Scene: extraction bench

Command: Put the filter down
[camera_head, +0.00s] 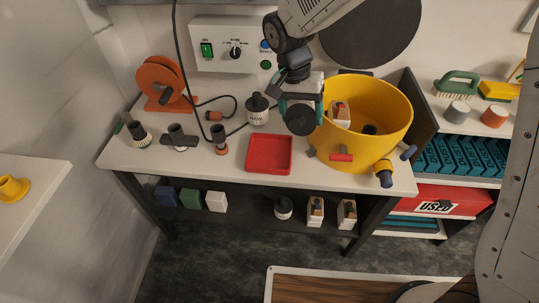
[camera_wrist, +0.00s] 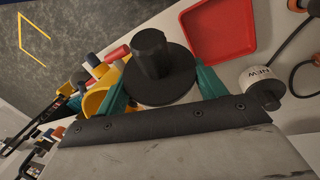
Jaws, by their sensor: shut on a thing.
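My gripper (camera_head: 303,98) is above the bench, between the red tray and the yellow tub. Its teal fingers, also in the wrist view (camera_wrist: 162,85), are shut on a black filter (camera_head: 299,120) with a wide round flange and a thick stub. In the wrist view the filter (camera_wrist: 150,52) sits between the fingers, stub facing the camera. It appears raised clear of the bench. A white and black canister marked NEW (camera_head: 257,113) stands on the bench to the left; it also shows in the wrist view (camera_wrist: 257,78).
An empty red tray (camera_head: 248,165) lies on the white bench (camera_head: 200,181). The yellow tub (camera_head: 365,141) stands to the right with fittings around it. Small dark fittings (camera_head: 180,138) and an orange reel (camera_head: 163,80) are left. A red box marked USED (camera_head: 407,200) sits on the right-hand shelf.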

